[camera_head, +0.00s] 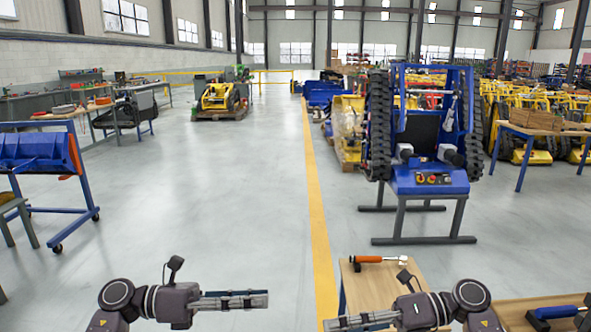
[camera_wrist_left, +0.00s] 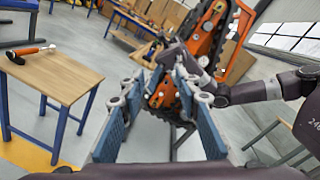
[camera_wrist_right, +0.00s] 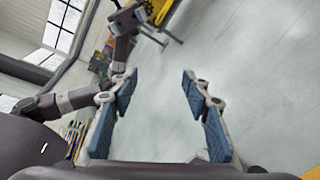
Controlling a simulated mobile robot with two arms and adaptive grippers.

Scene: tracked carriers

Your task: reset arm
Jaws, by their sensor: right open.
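My left gripper (camera_head: 267,299) is low in the head view, its fingers pointing right. In the left wrist view the left gripper (camera_wrist_left: 160,100) has its two blue-padded fingers apart, with nothing seen held between them. My right gripper (camera_head: 326,325) is at the bottom of the head view, its fingers pointing left and partly cut off by the frame edge. In the right wrist view the right gripper (camera_wrist_right: 157,85) is open and empty, with grey floor behind the gap.
A wooden table (camera_head: 362,287) at front right bears an orange-handled hammer (camera_head: 380,259). A blue-handled tool (camera_head: 556,312) lies farther right. A blue tracked carrier (camera_head: 430,180) stands on a grey stand beyond. A blue rack (camera_head: 45,152) is at left. The middle floor is clear.

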